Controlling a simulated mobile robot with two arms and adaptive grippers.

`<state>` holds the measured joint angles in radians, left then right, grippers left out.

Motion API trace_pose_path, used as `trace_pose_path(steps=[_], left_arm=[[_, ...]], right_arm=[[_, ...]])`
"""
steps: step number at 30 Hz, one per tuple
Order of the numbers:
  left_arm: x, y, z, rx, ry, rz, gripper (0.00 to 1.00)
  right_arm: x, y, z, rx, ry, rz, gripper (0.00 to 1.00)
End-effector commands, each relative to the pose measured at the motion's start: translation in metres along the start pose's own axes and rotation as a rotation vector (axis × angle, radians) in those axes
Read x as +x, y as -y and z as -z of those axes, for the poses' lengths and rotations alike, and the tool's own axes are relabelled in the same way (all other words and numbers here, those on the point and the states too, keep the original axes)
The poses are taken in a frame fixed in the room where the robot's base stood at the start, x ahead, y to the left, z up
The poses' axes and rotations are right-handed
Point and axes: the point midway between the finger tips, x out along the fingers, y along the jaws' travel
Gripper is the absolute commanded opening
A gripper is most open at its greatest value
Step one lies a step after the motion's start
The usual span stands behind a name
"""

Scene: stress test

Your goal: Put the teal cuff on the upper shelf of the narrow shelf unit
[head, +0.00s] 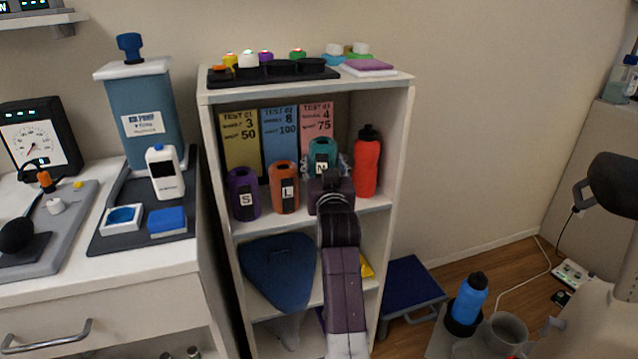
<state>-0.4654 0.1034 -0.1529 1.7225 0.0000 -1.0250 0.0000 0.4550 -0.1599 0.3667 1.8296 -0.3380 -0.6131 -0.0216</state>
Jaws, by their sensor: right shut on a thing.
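The teal cuff (321,150), marked M, stands upright inside the upper compartment of the narrow shelf unit (401,135). My right gripper (325,168) reaches in from the front and is shut on the cuff. The gripper hides the cuff's lower part, so I cannot tell whether it touches the upper shelf (275,217). A purple cuff (243,195) marked S and an orange cuff (284,188) marked L stand on that shelf, left of the teal one. My left gripper is not in view.
A red bottle (367,163) stands close right of the teal cuff. Test cards (280,138) line the back. A dark blue saddle-shaped thing (278,270) is in the compartment below. A black tray (274,73) with small items tops the unit. A cluttered counter stands left.

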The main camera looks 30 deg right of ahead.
Motion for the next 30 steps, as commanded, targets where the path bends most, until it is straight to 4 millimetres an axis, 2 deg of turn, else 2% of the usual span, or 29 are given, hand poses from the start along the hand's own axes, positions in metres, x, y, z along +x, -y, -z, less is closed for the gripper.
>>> trace_pose_path(steps=[4, 9, 12, 24, 25, 27, 30], left_arm=[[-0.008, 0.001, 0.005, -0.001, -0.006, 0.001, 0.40], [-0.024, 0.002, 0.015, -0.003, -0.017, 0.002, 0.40], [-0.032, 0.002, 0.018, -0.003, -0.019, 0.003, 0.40], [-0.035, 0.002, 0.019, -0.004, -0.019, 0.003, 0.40], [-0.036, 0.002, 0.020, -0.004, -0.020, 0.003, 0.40], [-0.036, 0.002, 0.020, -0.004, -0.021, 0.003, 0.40], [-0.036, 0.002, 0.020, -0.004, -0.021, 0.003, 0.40]], right_arm=[[0.000, 0.000, -0.013, 0.000, -0.002, 0.000, 0.23], [0.000, 0.001, -0.039, 0.000, 0.000, 0.001, 0.23], [0.000, 0.001, -0.047, 0.001, -0.002, 0.001, 0.23], [0.000, 0.001, -0.051, 0.001, -0.003, 0.001, 0.23], [0.000, 0.001, -0.051, 0.001, -0.002, 0.001, 0.53], [0.000, 0.001, -0.051, 0.001, -0.002, 0.001, 0.58], [0.000, 0.001, -0.051, 0.001, -0.002, 0.001, 0.58]])
